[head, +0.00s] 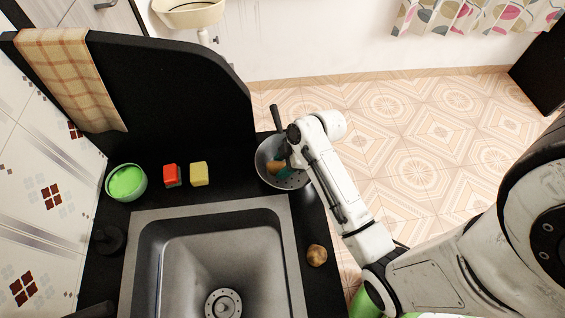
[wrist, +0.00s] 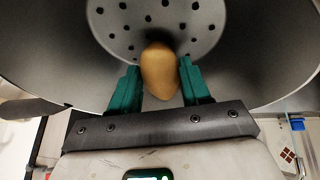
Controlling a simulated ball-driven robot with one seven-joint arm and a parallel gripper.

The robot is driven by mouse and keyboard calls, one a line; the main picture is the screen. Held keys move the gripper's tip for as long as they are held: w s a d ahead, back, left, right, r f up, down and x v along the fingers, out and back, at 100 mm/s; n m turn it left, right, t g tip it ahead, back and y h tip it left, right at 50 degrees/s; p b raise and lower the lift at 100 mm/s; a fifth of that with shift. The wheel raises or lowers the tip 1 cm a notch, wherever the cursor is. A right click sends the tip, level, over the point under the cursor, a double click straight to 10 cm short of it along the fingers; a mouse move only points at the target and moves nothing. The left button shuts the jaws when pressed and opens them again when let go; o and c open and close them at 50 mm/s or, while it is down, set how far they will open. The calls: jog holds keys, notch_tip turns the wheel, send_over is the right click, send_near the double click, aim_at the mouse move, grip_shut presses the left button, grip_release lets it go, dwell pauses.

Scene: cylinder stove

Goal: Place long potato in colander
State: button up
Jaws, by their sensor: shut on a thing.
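The long potato (wrist: 158,72) is a smooth tan oblong between the green fingers of my gripper (wrist: 160,82) in the wrist view. My gripper is shut on it. The grey metal colander (head: 263,158) stands on the dark counter to the right of the sink's back corner. In the head view my gripper (head: 283,170) reaches down into the colander, with the potato (head: 273,166) inside its rim. The colander's perforated bottom (wrist: 185,14) shows just beyond the potato. I cannot tell whether the potato touches it.
A rounder brown potato (head: 317,255) lies on the counter right of the sink (head: 165,225). A red sponge (head: 172,175), a yellow sponge (head: 199,174) and a green bowl (head: 112,190) stand behind the sink. A dark panel rises at the back.

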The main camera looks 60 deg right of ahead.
jog(key=shift+f, duration=0.15)
jog(key=o, duration=0.9)
jog(key=shift+o, duration=0.2)
jog(key=shift+r, duration=0.25)
jog(key=v, duration=1.2)
